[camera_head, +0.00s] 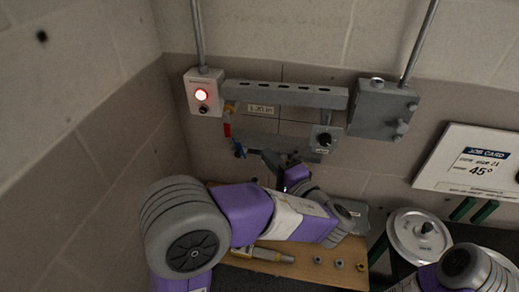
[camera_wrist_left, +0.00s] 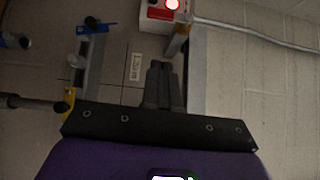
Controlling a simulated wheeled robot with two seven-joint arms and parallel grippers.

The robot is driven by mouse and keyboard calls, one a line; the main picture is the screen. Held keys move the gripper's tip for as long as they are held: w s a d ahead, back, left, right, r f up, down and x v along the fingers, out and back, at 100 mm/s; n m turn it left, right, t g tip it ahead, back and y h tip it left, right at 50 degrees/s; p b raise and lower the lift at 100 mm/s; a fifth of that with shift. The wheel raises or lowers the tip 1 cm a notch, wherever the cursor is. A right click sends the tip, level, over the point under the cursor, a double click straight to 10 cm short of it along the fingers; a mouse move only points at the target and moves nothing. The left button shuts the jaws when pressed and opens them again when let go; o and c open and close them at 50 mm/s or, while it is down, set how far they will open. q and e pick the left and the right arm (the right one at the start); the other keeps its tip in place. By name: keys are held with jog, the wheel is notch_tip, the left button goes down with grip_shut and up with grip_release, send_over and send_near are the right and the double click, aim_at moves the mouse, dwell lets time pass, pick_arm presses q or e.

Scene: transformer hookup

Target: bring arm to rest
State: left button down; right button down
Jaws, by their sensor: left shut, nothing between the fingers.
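My left arm reaches in from the left in the head view, and its dark gripper (camera_head: 268,156) is held up in front of the wall, just below the grey strut rail (camera_head: 285,95). In the left wrist view the gripper's fingers (camera_wrist_left: 163,68) are together with nothing between them. They point toward the wall beside the rail. My right arm shows only in part at the lower right of the head view, and its gripper is out of the picture.
A control box with a lit red lamp (camera_head: 201,95), a small switch box (camera_head: 325,138) and a grey junction box (camera_head: 384,108) are on the wall. Below are a wooden board (camera_head: 268,262) with fittings, a round metal lid (camera_head: 418,238) and a job card (camera_head: 474,163).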

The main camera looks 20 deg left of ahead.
pick_arm(q)
jog(key=s+a+f+m+g+h+b, duration=0.1)
jog(key=s+f+g+h, duration=0.2)
jog(key=f, duration=0.8)
jog(key=s+f+m+g+h, duration=0.1)
jog(key=s+f+g+h, duration=0.2)
jog(key=f, duration=0.8)
jog(key=s+a+f+g+h+b, duration=0.1)
jog(key=s+f+g+h, duration=0.2)
jog(key=f, duration=0.7)
jog(key=s+d+f+n+g+h+b, duration=0.1)
jog(key=s+d+f+n+g+h, duration=0.1)
jog(key=s+d+f+h, duration=0.4)
jog(key=s+d+f+n+g+h+b, duration=0.1)
jog(key=s+d+f+n+g, duration=0.2)
jog(key=f, duration=0.5)
notch_tip(320, 180, down, 7)
jog(key=a+n+t+h+b, duration=0.1)
jog(key=n+t+h, duration=0.2)
jog(key=n, duration=0.4)
jog(key=shift+a+t, duration=0.15)
jog(key=shift+t, duration=0.35)
jog(key=shift+s+f, duration=0.1)
